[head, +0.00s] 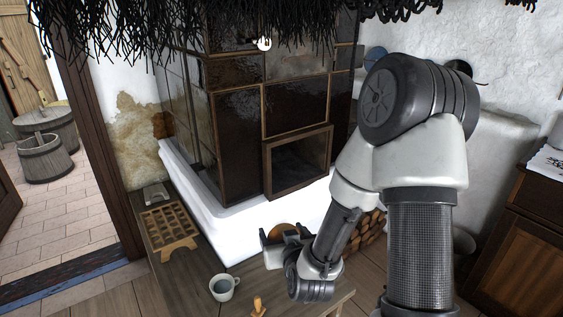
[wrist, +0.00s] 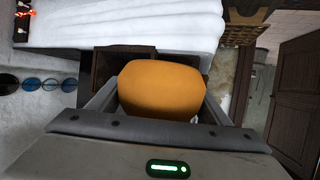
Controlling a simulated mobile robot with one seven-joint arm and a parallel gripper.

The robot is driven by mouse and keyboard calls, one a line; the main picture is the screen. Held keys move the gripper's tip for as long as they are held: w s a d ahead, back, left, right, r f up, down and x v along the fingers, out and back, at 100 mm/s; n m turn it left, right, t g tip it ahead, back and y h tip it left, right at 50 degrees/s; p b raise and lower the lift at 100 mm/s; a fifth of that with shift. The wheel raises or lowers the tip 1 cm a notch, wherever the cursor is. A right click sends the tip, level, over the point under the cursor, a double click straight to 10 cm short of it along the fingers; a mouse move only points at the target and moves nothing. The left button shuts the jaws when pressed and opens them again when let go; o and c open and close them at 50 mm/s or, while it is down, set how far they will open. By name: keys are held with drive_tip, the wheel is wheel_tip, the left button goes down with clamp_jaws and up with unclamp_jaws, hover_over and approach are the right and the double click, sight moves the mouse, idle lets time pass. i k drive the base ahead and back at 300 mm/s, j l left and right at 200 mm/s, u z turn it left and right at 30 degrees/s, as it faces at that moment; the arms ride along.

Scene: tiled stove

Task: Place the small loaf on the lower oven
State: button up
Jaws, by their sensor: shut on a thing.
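The small loaf (wrist: 160,88) is orange-brown and rounded. It sits between the two fingers of my gripper (wrist: 160,100), which is shut on it. In the head view, my gripper (head: 283,236) is low in front of the white stove ledge, and part of the loaf (head: 281,230) shows behind it. The tiled stove is dark brown, and its framed lower oven opening (head: 298,165) is a dark recess just above the white ledge (head: 235,232). The loaf is outside the opening, below and in front of it. The oven's inside is too dark to make out.
A bench (head: 180,282) along the left holds a wooden grid tray (head: 168,229), a mug (head: 224,287) and a small wooden item (head: 258,306). Stacked firewood (head: 370,228) lies under the ledge behind my arm. Dark straw hangs along the top.

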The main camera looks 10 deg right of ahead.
sight(301, 168)
drive_tip(key=k+u, duration=0.1)
drive_tip(key=k, duration=0.75)
drive_tip(key=k+u, duration=0.1)
drive_tip(key=u, duration=1.2)
drive_tip(key=l+u, duration=0.2)
drive_tip(key=l, duration=0.6)
drive_tip(key=i+l, duration=0.1)
drive_tip(key=l, duration=2.9)
drive_tip(key=i, duration=0.05)
